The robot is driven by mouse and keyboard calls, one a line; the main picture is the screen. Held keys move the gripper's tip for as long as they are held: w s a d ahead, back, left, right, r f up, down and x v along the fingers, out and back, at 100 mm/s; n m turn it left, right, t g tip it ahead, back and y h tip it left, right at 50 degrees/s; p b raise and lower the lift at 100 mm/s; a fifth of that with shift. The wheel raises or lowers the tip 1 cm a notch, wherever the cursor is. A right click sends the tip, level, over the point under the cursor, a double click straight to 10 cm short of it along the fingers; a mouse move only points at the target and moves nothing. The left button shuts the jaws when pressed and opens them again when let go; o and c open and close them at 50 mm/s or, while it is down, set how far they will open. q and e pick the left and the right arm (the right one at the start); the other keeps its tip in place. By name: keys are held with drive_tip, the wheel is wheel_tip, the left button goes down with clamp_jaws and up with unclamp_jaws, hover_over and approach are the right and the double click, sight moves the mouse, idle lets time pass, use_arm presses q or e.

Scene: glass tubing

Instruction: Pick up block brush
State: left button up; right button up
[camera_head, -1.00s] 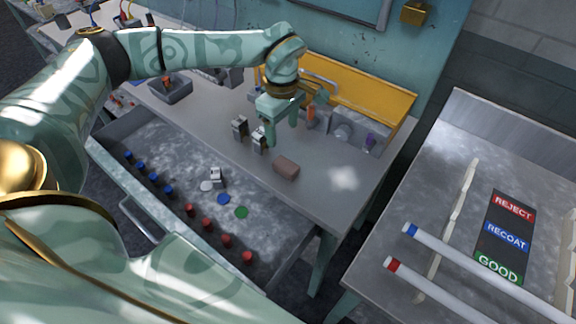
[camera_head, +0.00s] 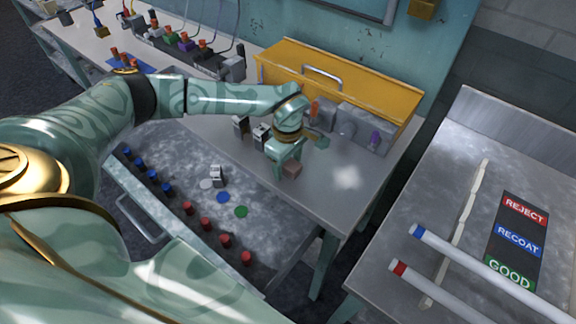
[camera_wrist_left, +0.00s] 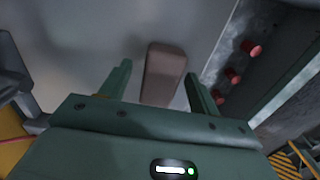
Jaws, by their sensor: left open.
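The block brush appears to be the small brownish block (camera_head: 293,168) lying on the grey bench top near its front edge. My left gripper (camera_head: 284,174) is over it, hiding part of it in the head view. In the left wrist view the block (camera_wrist_left: 163,72) shows between the two spread fingers of my left gripper (camera_wrist_left: 158,72), with a gap on both sides. The left gripper is open and empty. I cannot tell whether its tips are level with the block. My right gripper is not in view.
An open drawer (camera_head: 275,238) below the bench holds red and blue knobs and coloured discs. Small metal blocks (camera_head: 240,126) stand left of the gripper. A yellow panel (camera_head: 345,83) closes off the back.

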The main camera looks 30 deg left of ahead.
use_arm(q)
drive_tip(key=c, duration=1.1)
drive_tip(key=shift+r, duration=0.2)
drive_tip(key=shift+r, duration=0.3)
wheel_tip(320, 180, up, 3)
drive_tip(key=shift+f+p, duration=0.15)
drive_tip(key=shift+p, duration=0.35)
drive_tip(key=s+d+r, duration=0.2)
drive_tip(key=s+r, duration=0.1)
drive_tip(key=s+d+r+p, duration=0.1)
drive_tip(key=s+d+r, duration=0.2)
drive_tip(key=s, duration=0.1)
drive_tip(key=s+d+r+p, duration=0.1)
drive_tip(key=s+d+r, duration=0.2)
drive_tip(key=s, duration=0.1)
drive_tip(key=shift+s+d+r, duration=0.15)
drive_tip(key=shift+d+r, duration=0.05)
drive_tip(key=shift+r, duration=0.05)
